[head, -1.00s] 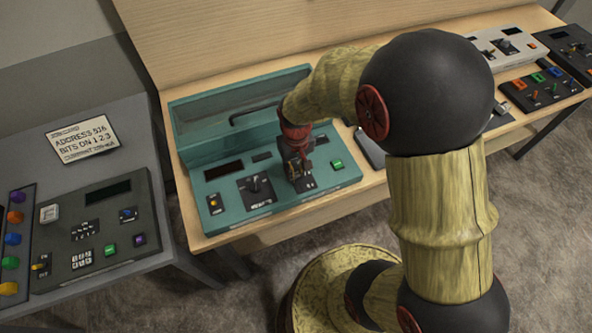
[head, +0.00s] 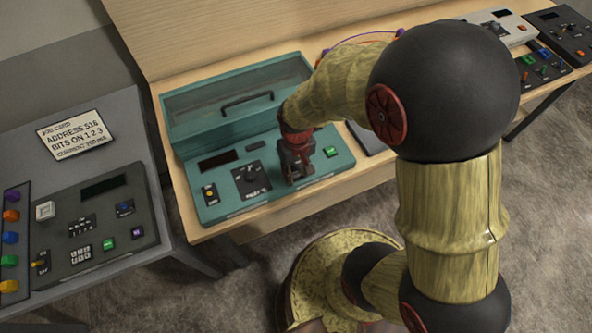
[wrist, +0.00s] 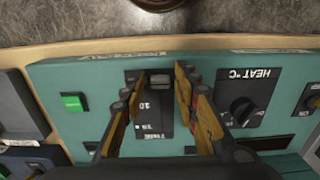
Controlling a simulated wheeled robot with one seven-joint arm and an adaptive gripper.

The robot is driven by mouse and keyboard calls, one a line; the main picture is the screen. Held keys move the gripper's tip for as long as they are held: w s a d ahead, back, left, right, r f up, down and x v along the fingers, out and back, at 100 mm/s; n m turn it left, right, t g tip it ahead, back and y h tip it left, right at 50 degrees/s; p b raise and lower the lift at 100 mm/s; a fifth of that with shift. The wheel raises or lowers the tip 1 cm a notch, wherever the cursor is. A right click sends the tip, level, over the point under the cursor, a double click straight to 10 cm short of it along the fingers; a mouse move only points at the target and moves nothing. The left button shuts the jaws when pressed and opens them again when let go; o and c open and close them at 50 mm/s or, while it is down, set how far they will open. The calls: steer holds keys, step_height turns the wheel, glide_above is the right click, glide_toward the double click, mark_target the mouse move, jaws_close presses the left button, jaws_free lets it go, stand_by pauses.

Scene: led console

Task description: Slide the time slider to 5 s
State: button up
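The time slider is a black knob (wrist: 160,80) on a small dark panel (wrist: 152,118) marked "TIME", with a "10" readable on its scale. In the wrist view the knob sits at the panel's top end, above the "10". My gripper (wrist: 159,84) is open, one finger on each side of the panel, with the knob between the fingertips. Whether a finger touches the knob I cannot tell. In the head view my gripper (head: 297,174) is down over the front of the teal console (head: 232,205) and hides the slider.
A heat dial (wrist: 242,110) sits beside the slider panel, and a green button (wrist: 72,102) on its other side. The console's lid (head: 205,107) with a black handle stands behind. A grey desk (head: 110,110) with a job card (head: 77,135) is to the left.

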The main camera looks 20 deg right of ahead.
mark_target(297, 175)
steer(key=shift+o, duration=0.6)
steer(key=shift+w+r, duration=0.1)
steer(key=shift+r, duration=0.35)
step_height(297, 175, up, 11)
steer(key=s+r+t+b, duration=0.5)
steer(key=s+r, duration=0.4)
steer(key=r, duration=0.2)
steer(key=shift+r+t+b, duration=0.15)
steer(key=shift+t+b, duration=0.15)
